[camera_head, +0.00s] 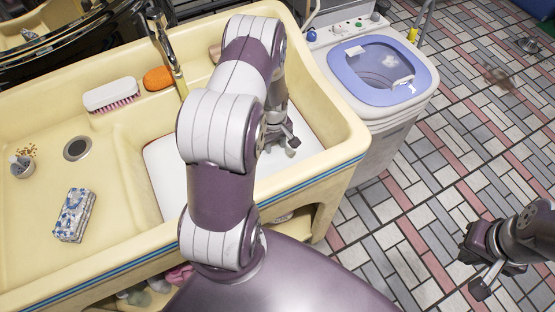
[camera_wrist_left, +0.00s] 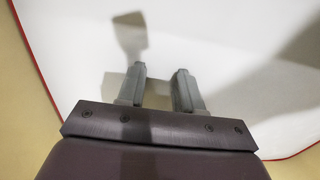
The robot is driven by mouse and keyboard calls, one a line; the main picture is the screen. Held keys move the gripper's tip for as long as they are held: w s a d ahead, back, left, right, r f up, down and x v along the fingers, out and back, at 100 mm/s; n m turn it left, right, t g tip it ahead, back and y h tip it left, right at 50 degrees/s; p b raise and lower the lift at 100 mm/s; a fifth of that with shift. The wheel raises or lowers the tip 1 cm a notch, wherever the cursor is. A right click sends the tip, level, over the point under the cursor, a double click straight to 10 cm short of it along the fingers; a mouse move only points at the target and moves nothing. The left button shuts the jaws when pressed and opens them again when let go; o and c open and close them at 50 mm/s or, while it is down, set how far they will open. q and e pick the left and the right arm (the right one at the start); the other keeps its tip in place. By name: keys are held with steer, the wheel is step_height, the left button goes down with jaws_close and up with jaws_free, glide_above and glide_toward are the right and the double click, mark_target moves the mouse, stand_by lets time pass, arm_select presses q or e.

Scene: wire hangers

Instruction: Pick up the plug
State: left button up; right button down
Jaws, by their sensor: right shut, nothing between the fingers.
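I cannot make out a plug clearly in either view. My left gripper (camera_head: 280,143) reaches down into the right basin of the cream sink, over a white surface (camera_head: 168,178). In the left wrist view its two fingers (camera_wrist_left: 160,70) stand apart with nothing between them, above the same white surface (camera_wrist_left: 230,40). A grey-brown patch (camera_wrist_left: 130,34) beyond the fingers may be a shadow; I cannot tell. My arm hides much of the basin in the head view. My right gripper (camera_head: 485,287) is shut and empty, over the tiled floor at the right.
The sink (camera_head: 120,215) holds a pink-bristled brush (camera_head: 111,95), an orange sponge (camera_head: 158,78), a blue-patterned block (camera_head: 74,215), a small cup (camera_head: 21,166) and a dark drain (camera_head: 77,148). A faucet (camera_head: 168,50) rises behind. A washing machine (camera_head: 375,70) stands right of the sink.

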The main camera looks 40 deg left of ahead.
mark_target(275, 153)
arm_select(q)
step_height(275, 153, down, 6)
steer(key=shift+w+r+b, duration=0.1)
steer(key=shift+r+b, duration=0.05)
steer(key=shift+b, duration=0.2)
steer(key=shift+r, duration=0.1)
jaws_close()
steer(key=shift+r, duration=0.1)
